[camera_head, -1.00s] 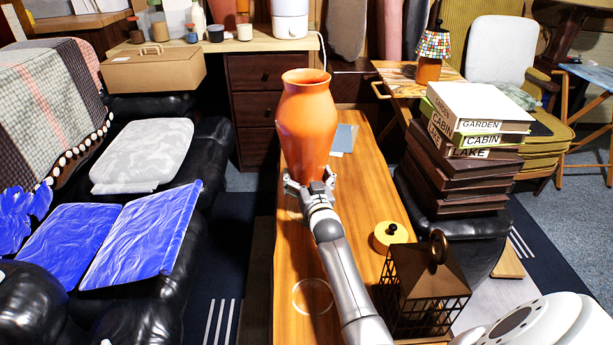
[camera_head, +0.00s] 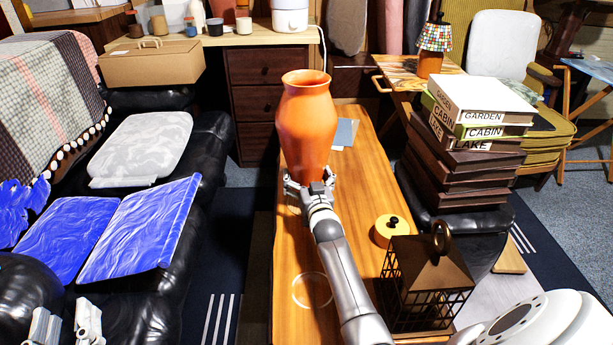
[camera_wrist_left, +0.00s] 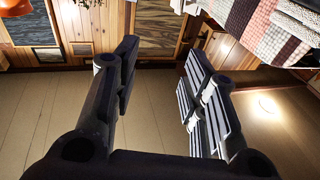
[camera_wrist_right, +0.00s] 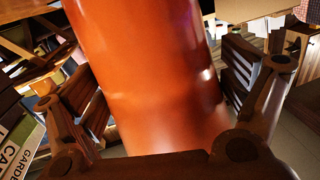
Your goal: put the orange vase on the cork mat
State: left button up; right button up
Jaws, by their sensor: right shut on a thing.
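The orange vase (camera_head: 306,125) is upright over the long wooden table in the head view. My right gripper (camera_head: 310,185) is shut on its lower part, and the vase fills the middle of the right wrist view (camera_wrist_right: 150,75). Whether its base touches the table is hidden by the gripper. My left gripper (camera_head: 68,325) is at the bottom left edge of the head view, fingers apart. Its open, empty fingers also show in the left wrist view (camera_wrist_left: 165,95). I cannot pick out a cork mat with certainty.
The wooden table (camera_head: 290,235) has clear surface left of my right arm. A dark lantern (camera_head: 430,285) and a yellow round object with a black knob (camera_head: 388,236) stand on its right. Stacked books (camera_head: 465,150) rise beyond. A black sofa (camera_head: 205,165) lies left.

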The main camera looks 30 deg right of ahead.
pick_arm(q)
jog(key=shift+s+d+r+t+h+b, duration=0.1)
jog(key=shift+s+r+t+h+b, duration=0.1)
jog(key=shift+r+t, duration=0.4)
jog(key=shift+s+d+r+t+h+b, duration=0.1)
jog(key=shift+s+r+t+h, duration=0.2)
jog(key=shift+r, duration=0.65)
jog(key=shift+s+r+t+h+b, duration=0.15)
jog(key=shift+r+t, duration=0.35)
jog(key=shift+r, duration=0.25)
pick_arm(e)
jog(key=shift+f, duration=0.45)
jog(key=o, duration=1.7)
jog(key=shift+o, duration=0.2)
jog(key=shift+s+a+f, duration=0.1)
jog(key=shift+s+f, duration=0.05)
jog(key=shift+f, duration=0.4)
jog(key=v, duration=1.1)
jog(key=shift+s+r, duration=0.1)
jog(key=shift+r, duration=0.3)
jog(key=shift+s+a, duration=0.1)
jog(key=shift+s, duration=0.15)
jog(key=shift+r, duration=0.1)
